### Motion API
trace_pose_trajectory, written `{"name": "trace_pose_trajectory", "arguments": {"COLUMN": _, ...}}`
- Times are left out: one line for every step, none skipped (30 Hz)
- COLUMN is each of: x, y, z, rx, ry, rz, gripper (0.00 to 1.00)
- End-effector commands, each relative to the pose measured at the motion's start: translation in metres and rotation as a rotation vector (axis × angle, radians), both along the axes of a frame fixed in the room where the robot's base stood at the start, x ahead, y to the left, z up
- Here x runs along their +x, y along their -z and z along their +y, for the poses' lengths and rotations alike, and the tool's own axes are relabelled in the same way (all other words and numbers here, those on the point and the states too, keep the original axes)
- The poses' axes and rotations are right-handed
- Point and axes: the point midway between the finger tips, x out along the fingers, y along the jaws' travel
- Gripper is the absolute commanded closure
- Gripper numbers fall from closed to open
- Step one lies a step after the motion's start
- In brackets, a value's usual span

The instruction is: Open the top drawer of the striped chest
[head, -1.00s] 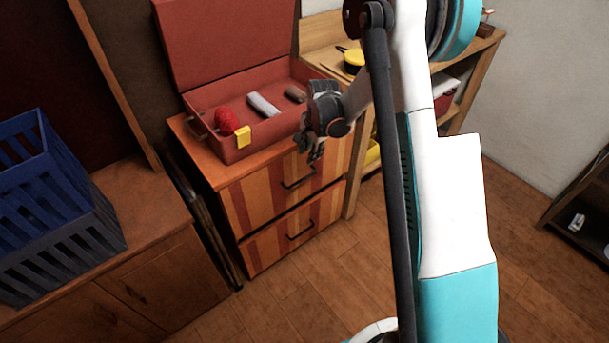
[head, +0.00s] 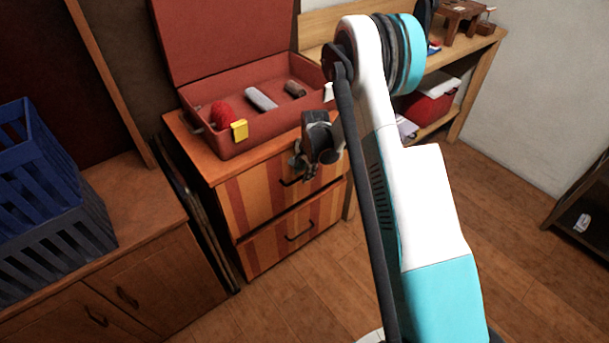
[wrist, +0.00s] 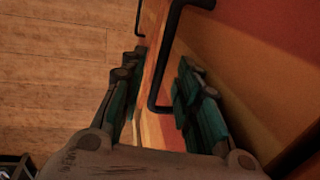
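The striped chest (head: 222,205) has two drawers with orange and red-brown stripes. Its top drawer (head: 258,192) looks shut. The top drawer's black bar handle (head: 287,183) is partly hidden by my gripper (head: 304,170) in the head view. In the wrist view my gripper (wrist: 160,95) is open, with one finger on each side of the black handle (wrist: 165,65). The handle's near end lies between the fingers; I cannot tell whether either finger touches it.
An open red box (head: 225,148) with a red ball of yarn (head: 221,113) and other items stands on the chest. The bottom drawer (head: 270,244) is shut. Blue crates (head: 45,165) stand on a cabinet at left. Floor (head: 290,300) before the chest is clear.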

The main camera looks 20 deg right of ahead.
Motion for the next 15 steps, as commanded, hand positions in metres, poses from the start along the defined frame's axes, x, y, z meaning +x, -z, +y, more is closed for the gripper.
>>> {"name": "trace_pose_trajectory", "arguments": {"x": 0.0005, "y": 0.0034, "z": 0.0003, "rx": 0.0, "ry": 0.0, "rz": 0.0, "gripper": 0.7}}
{"name": "trace_pose_trajectory", "arguments": {"x": 0.0007, "y": 0.0042, "z": 0.0003, "rx": 0.0, "ry": 0.0, "rz": 0.0, "gripper": 0.7}}
{"name": "trace_pose_trajectory", "arguments": {"x": 0.0008, "y": 0.005, "z": 0.0004, "rx": 0.0, "ry": 0.0, "rz": 0.0, "gripper": 0.7}}
{"name": "trace_pose_trajectory", "arguments": {"x": 0.001, "y": 0.0053, "z": 0.0004, "rx": 0.0, "ry": 0.0, "rz": 0.0, "gripper": 0.7}}
{"name": "trace_pose_trajectory", "arguments": {"x": 0.001, "y": 0.0054, "z": 0.0004, "rx": 0.0, "ry": 0.0, "rz": 0.0, "gripper": 0.7}}
{"name": "trace_pose_trajectory", "arguments": {"x": 0.001, "y": 0.0055, "z": 0.0004, "rx": 0.0, "ry": 0.0, "rz": 0.0, "gripper": 0.7}}
{"name": "trace_pose_trajectory", "arguments": {"x": 0.001, "y": 0.0054, "z": 0.0004, "rx": 0.0, "ry": 0.0, "rz": 0.0, "gripper": 0.7}}
{"name": "trace_pose_trajectory", "arguments": {"x": 0.0011, "y": 0.0053, "z": 0.0005, "rx": 0.0, "ry": 0.0, "rz": 0.0, "gripper": 0.7}}
{"name": "trace_pose_trajectory", "arguments": {"x": 0.001, "y": 0.0052, "z": 0.0004, "rx": 0.0, "ry": 0.0, "rz": 0.0, "gripper": 0.7}}
{"name": "trace_pose_trajectory", "arguments": {"x": 0.001, "y": 0.0051, "z": 0.0004, "rx": 0.0, "ry": 0.0, "rz": 0.0, "gripper": 0.7}}
{"name": "trace_pose_trajectory", "arguments": {"x": 0.001, "y": 0.0051, "z": 0.0004, "rx": 0.0, "ry": 0.0, "rz": 0.0, "gripper": 0.7}}
{"name": "trace_pose_trajectory", "arguments": {"x": 0.001, "y": 0.0051, "z": 0.0004, "rx": 0.0, "ry": 0.0, "rz": 0.0, "gripper": 0.77}}
{"name": "trace_pose_trajectory", "arguments": {"x": 0.001, "y": 0.0051, "z": 0.0004, "rx": 0.0, "ry": 0.0, "rz": 0.0, "gripper": 0.84}}
{"name": "trace_pose_trajectory", "arguments": {"x": 0.0011, "y": 0.0051, "z": 0.0003, "rx": 0.0, "ry": 0.0, "rz": 0.0, "gripper": 0.91}}
{"name": "trace_pose_trajectory", "arguments": {"x": 0.0011, "y": 0.0051, "z": 0.0003, "rx": 0.0, "ry": 0.0, "rz": 0.0, "gripper": 1.0}}
